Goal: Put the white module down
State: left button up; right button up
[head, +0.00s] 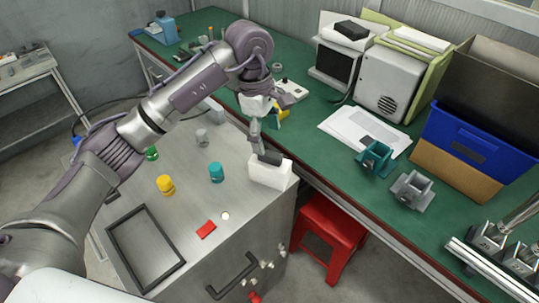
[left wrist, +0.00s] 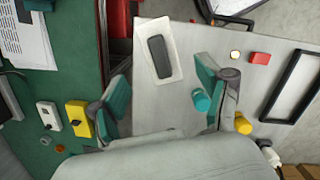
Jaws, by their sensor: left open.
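The white module (head: 270,173) is a white block with a dark oblong patch on top. It rests at the back right corner of the grey metal cabinet top (head: 188,238). It also shows in the left wrist view (left wrist: 173,73), where it lies flat and apart from the fingers. My left gripper (head: 262,138) is just above the module, pointing down. In the left wrist view its two teal-padded fingers (left wrist: 163,80) are spread wide with nothing between them. My right gripper is not in view.
On the cabinet top are a teal cylinder (head: 216,172), a yellow one (head: 165,185), a red block (head: 206,229) and a black frame (head: 113,232). A green bench (head: 330,172) with a blue bin (head: 470,142) runs along the right. A red stool (head: 325,232) stands below.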

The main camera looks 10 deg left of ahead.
pick_arm(q)
jog(key=shift+a+r, duration=0.15)
jog(key=shift+r, duration=1.15)
